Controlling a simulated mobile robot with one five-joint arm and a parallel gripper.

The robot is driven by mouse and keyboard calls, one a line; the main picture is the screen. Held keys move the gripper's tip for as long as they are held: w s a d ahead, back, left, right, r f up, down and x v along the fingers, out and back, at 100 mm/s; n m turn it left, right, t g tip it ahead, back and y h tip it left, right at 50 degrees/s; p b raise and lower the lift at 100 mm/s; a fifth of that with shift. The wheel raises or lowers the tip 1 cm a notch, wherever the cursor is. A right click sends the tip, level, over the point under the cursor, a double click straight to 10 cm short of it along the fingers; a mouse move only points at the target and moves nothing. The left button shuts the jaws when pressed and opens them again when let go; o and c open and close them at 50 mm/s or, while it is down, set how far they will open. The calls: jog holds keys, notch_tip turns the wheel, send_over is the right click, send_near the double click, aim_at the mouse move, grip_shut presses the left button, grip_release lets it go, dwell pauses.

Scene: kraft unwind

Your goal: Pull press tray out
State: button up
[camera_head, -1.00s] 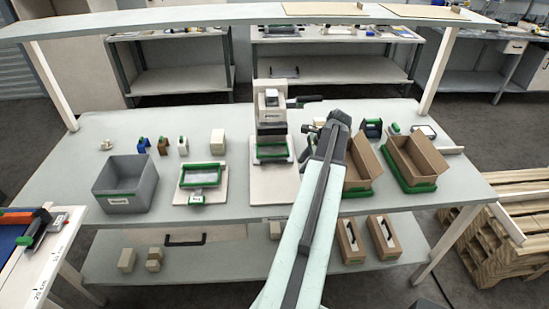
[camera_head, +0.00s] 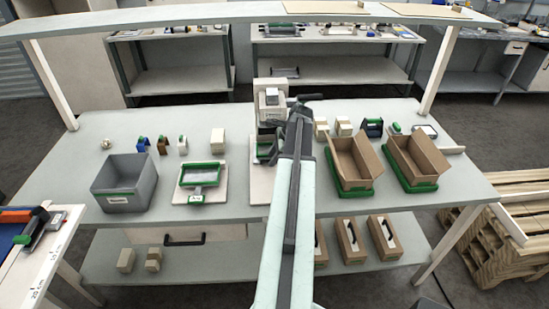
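The press (camera_head: 271,98), a white and dark upright device, stands at the middle of the table on a pale base plate (camera_head: 261,184). The press tray, with a green rim (camera_head: 258,150), sits at the foot of the press; my arm hides its right part. My gripper (camera_head: 299,112) is at the far end of my arm, beside the lower right of the press. Its fingers are dark and small, and I cannot tell whether they are open or touch the tray.
Left of the press are a similar green-rimmed tray (camera_head: 201,174) on a pale plate and a grey bin (camera_head: 125,182). To the right are two open cardboard boxes (camera_head: 354,162) (camera_head: 417,158) on green bases. Several small blocks line the back. A shelf (camera_head: 250,17) spans above.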

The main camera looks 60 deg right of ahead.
grip_shut()
jog(key=shift+w+d+r, duration=0.1)
jog(key=shift+d+r, duration=0.05)
jog(key=shift+d, duration=0.05)
dwell(1.1)
